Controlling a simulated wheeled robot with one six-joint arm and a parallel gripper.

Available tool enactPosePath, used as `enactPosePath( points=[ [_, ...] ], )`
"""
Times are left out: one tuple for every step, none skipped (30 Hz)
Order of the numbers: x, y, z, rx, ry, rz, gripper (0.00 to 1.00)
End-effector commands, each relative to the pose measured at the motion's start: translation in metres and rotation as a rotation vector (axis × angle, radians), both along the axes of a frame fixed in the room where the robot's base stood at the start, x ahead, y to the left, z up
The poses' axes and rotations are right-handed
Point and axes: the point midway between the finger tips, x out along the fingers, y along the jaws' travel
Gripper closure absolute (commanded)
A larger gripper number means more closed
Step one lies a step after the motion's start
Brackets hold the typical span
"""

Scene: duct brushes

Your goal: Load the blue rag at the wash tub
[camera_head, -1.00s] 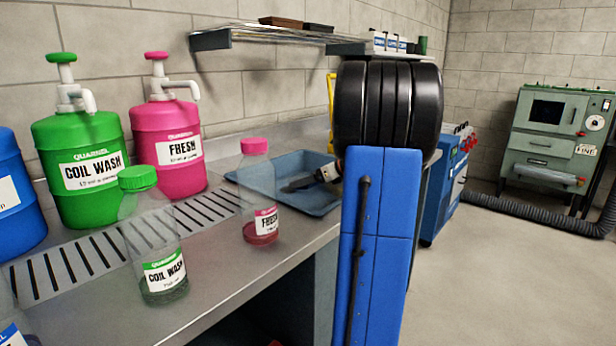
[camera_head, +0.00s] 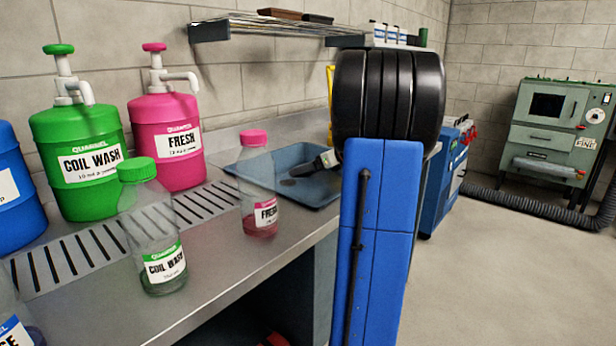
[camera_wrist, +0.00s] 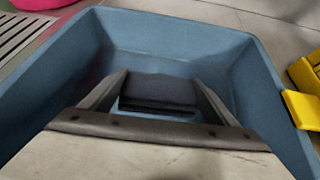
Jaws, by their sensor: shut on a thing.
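The wash tub (camera_head: 297,150) is a blue-grey open basin at the far end of the steel counter, partly hidden by my own arm. My gripper (camera_head: 308,168) is over the tub, small and dark in the head view. In the wrist view the two fingers reach down inside the tub walls (camera_wrist: 265,85). They are closed on a folded dark blue rag (camera_wrist: 160,90), which sits between the fingertips. The tub floor close under the rag is mostly hidden, so I cannot tell whether the rag touches it.
A clear bottle with a pink cap (camera_head: 258,190) and one with a green cap (camera_head: 155,235) stand on the counter. Pink (camera_head: 170,135), green (camera_head: 80,160) and blue jugs line the wall. A wire shelf (camera_head: 270,32) hangs above. A yellow thing (camera_wrist: 302,108) is beside the tub.

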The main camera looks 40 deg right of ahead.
Motion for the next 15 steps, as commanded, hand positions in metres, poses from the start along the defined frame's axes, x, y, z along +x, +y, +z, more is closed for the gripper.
enactPosePath(
  points=[
    [0.0,0.0,0.004,-0.002,-0.001,0.0,0.4],
    [0.0,0.0,0.006,-0.002,-0.001,0.0,0.4],
    [0.0,0.0,0.009,-0.002,-0.001,0.001,0.4],
    [0.0,0.0,0.011,-0.001,-0.001,0.0,0.4],
    [0.0,0.0,0.013,-0.001,-0.001,0.0,0.4],
    [0.0,0.0,0.015,-0.001,-0.001,0.0,0.4],
    [0.0,0.0,0.017,-0.001,-0.001,0.0,0.4],
    [0.0,0.0,0.018,-0.002,-0.001,0.001,0.4],
    [0.0,0.0,0.021,-0.002,0.0,0.001,0.4],
    [0.0,0.0,0.023,-0.001,0.0,0.0,0.4],
    [0.0,0.0,0.025,-0.001,0.0,0.0,0.4],
    [0.0,0.0,0.028,-0.001,-0.001,0.0,0.4],
    [0.0,0.0,0.03,-0.001,-0.001,0.0,0.4],
    [0.0,0.0,0.032,-0.002,-0.001,0.0,0.4],
    [0.0,0.0,0.034,-0.002,-0.001,0.0,0.4]
  ],
)
